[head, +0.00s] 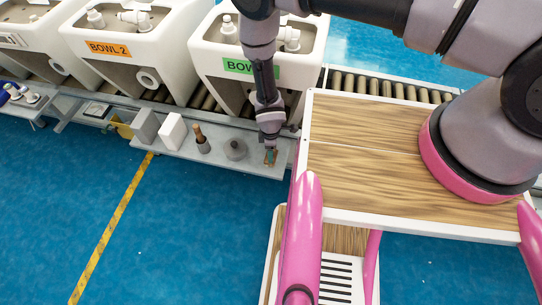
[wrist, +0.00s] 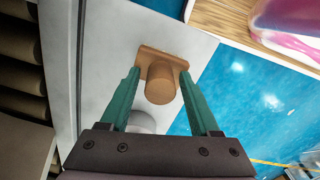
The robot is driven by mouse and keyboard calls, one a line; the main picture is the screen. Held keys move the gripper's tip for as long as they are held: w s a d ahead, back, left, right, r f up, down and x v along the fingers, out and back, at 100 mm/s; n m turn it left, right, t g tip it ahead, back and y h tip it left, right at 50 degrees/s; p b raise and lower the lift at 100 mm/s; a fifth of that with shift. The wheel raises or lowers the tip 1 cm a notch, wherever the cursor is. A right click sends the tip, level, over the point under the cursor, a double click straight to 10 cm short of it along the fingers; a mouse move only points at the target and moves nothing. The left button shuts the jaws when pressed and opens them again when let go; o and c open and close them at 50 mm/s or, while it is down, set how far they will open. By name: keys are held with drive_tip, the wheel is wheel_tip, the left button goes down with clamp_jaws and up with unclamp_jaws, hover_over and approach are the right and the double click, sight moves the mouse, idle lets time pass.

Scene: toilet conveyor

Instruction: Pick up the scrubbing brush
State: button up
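The scrubbing brush is the brown wooden block with a round knob (wrist: 161,84) in the wrist view. It lies on the grey shelf near its edge. My gripper (wrist: 161,72) has its two green fingers spread, one on each side of the block, with the tips beside its edges. I cannot tell whether they touch it. In the head view my gripper (head: 270,156) points down at the right end of the shelf, and the brush there is mostly hidden by it.
The grey shelf (head: 180,162) also holds a grey round item (head: 235,149), a wooden-handled item (head: 201,139) and white and grey blocks (head: 172,131). Toilet bowls (head: 215,65) stand on the roller conveyor behind. A wood-topped surface (head: 365,160) is close on the right. Blue floor lies open in front.

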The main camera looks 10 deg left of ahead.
clamp_jaws()
drive_tip(key=shift+r, duration=0.1)
wheel_tip(320, 180, up, 18)
idle(0.4)
